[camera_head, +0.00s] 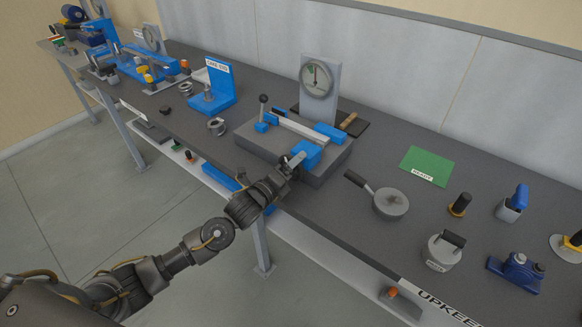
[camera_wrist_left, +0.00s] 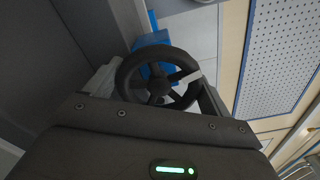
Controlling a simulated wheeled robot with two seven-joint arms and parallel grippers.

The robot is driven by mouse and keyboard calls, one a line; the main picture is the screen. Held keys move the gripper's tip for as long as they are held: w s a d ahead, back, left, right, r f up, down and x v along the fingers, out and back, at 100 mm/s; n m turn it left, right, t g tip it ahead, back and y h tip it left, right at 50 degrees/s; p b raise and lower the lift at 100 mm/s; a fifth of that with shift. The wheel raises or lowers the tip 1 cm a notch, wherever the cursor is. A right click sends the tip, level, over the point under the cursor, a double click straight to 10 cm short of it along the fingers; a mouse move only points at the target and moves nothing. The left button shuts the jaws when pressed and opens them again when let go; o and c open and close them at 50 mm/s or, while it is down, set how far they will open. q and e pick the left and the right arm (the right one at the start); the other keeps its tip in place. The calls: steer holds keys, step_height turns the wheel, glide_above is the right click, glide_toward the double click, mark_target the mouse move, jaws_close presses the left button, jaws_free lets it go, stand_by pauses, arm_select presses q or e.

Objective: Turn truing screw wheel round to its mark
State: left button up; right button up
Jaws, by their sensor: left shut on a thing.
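The truing screw wheel (camera_wrist_left: 128,84) is a dark spoked handwheel with a pale mark (camera_wrist_left: 188,76) on the right of its rim in the left wrist view. My left gripper (camera_head: 290,164) is shut on the wheel at the front of the blue truing fixture (camera_head: 308,155). Its fingers stand on either side of the rim in the left wrist view. In the head view the gripper mostly hides the wheel. Behind the fixture stands a grey post with a round dial (camera_head: 316,79); its face has a green sector near the top. My right gripper is out of view.
The fixture sits on a grey block (camera_head: 318,172) at the bench's front edge. A pan-like tool (camera_head: 390,203) and a green READY mat (camera_head: 427,165) lie to the right. A blue stand (camera_head: 212,92) and metal rings (camera_head: 217,127) are to the left.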

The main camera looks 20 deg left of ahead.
arm_select(q)
steer(key=m, duration=0.3)
steer(key=shift+m, duration=2.2)
steer(key=o, duration=0.9)
steer(key=shift+s, duration=0.1)
